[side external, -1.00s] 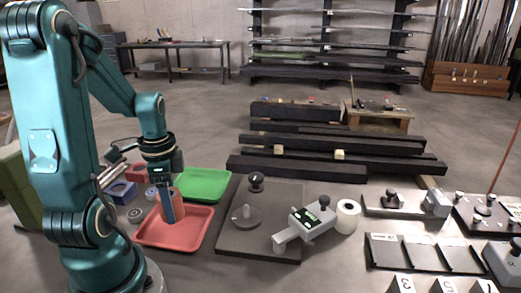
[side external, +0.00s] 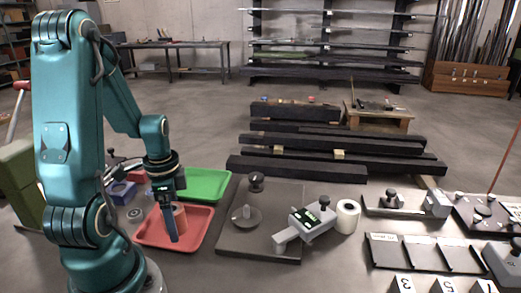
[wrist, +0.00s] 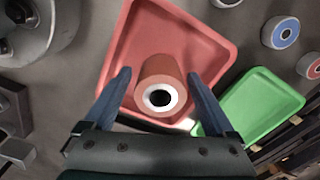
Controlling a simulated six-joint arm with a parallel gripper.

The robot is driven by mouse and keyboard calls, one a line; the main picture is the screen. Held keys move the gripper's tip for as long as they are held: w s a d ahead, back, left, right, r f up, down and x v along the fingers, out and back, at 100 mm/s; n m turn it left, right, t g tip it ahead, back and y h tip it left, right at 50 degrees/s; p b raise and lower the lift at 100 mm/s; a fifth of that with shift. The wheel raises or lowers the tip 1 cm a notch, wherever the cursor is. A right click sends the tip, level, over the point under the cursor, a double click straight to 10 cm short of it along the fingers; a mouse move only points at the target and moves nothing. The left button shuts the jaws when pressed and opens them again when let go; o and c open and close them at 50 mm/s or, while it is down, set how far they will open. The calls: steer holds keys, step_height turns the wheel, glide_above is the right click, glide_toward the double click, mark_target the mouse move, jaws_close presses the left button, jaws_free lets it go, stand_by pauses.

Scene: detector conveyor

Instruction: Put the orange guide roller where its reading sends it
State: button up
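The orange guide roller (side external: 181,214) stands in the red tray (side external: 203,236), with its white-ringed end and dark bore facing up in the wrist view (wrist: 159,74). My gripper (side external: 173,238) is over the tray, and its near finger partly hides the roller in the side view. In the wrist view my gripper (wrist: 160,82) is open, with one finger on each side of the roller and visible gaps to both. The grey gauge (side external: 312,217) has a small green-lit display that is too small to read. The green tray (side external: 208,182) is empty behind the red tray.
A dark plate (side external: 232,240) with a round knobbed part bears the gauge. A white roll (side external: 347,216) stands beside it. A slotted rack (side external: 424,253) and numbered blocks (side external: 442,286) are at the front right. Several small rings, one with a blue face (wrist: 286,33), lie near the trays.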

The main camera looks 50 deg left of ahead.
steer(key=shift+r, duration=0.1)
step_height(320, 180, up, 12)
steer(key=w+d+r+n+t, duration=0.1)
steer(key=d+n+t, duration=0.1)
steer(key=d, duration=0.6)
steer(key=d+r+n+t, duration=0.1)
steer(key=d+n+t, duration=0.1)
steer(key=d, duration=0.6)
steer(key=shift+w+r+t, duration=0.25)
steer(key=shift+w+t, duration=0.1)
steer(key=shift+t, duration=0.45)
stand_by(0.3)
